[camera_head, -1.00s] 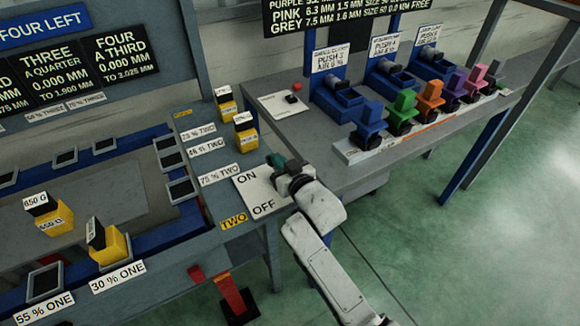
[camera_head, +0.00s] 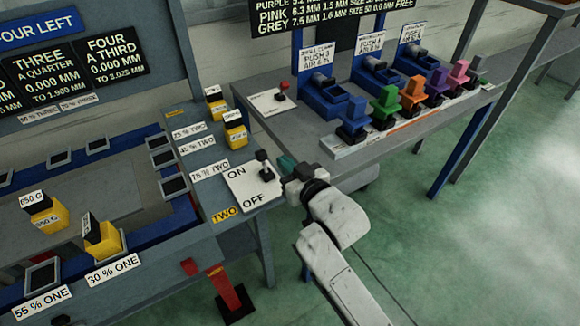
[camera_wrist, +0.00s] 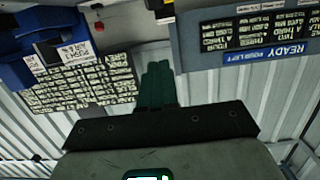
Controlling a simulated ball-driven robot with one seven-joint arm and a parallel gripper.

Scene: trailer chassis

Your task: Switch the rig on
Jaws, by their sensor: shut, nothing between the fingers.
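A white switch plate (camera_head: 248,188) marked ON and OFF lies on the right end of the grey bench. A black lever (camera_head: 263,158) stands at its upper right, nearer the ON end; I cannot tell its exact tilt. My gripper (camera_head: 287,163) is just right of the lever, its teal fingers shut and empty, with a small visible gap from the lever. In the wrist view the shut fingers (camera_wrist: 157,85) point up the picture.
A white plate with a red button (camera_head: 283,86) is on the shelf behind. Coloured clamps (camera_head: 384,108) line the shelf. Yellow weights (camera_head: 235,135) stand near the switch. Green floor right is open.

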